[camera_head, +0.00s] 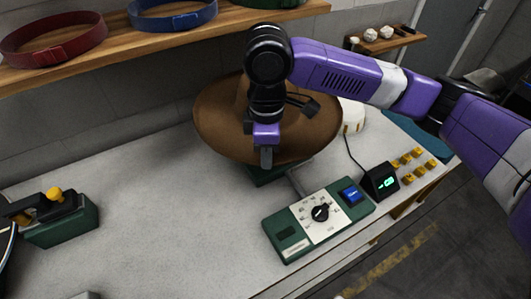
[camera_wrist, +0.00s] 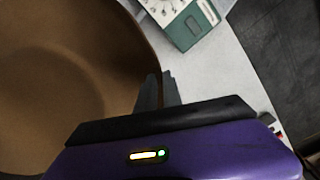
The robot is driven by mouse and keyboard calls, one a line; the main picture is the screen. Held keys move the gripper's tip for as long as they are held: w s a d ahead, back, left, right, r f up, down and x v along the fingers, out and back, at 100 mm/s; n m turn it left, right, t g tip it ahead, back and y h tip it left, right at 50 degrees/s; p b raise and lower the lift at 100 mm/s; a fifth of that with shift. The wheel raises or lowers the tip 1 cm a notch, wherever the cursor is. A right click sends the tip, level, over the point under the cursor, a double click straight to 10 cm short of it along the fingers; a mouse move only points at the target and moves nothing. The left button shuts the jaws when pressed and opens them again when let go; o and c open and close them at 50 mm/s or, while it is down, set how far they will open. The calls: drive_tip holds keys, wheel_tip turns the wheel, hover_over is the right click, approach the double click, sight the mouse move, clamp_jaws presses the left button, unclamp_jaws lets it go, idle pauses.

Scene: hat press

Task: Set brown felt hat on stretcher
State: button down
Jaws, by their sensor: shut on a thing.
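The brown felt hat (camera_head: 215,119) is in the middle of the bench in the head view, with its wide brim roughly level. It also fills the left of the wrist view (camera_wrist: 75,75). My gripper (camera_head: 266,157) is shut on the near edge of the hat's brim; its fingers show at the brim edge in the wrist view (camera_wrist: 158,88). A green base (camera_head: 262,177) shows under the hat. I take it for the stretcher, but most of it is hidden, so I cannot tell whether the hat rests on it.
A green control box with a dial (camera_head: 318,218) stands in front of the hat, with a small black display (camera_head: 381,181) to its right. Several yellow pieces (camera_head: 414,159) lie at the right. A green device (camera_head: 62,221) stands at the left. A wooden shelf (camera_head: 110,62) holds coloured bands behind.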

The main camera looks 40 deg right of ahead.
wheel_tip(320, 180, down, 12)
drive_tip(key=b, duration=0.8)
drive_tip(key=shift+b, duration=0.3)
drive_tip(key=shift+f+b, duration=0.35)
drive_tip(key=shift+f, duration=0.25)
idle(0.8)
drive_tip(key=c, duration=1.4)
unclamp_jaws()
drive_tip(key=shift+r, duration=0.1)
wheel_tip(320, 180, up, 8)
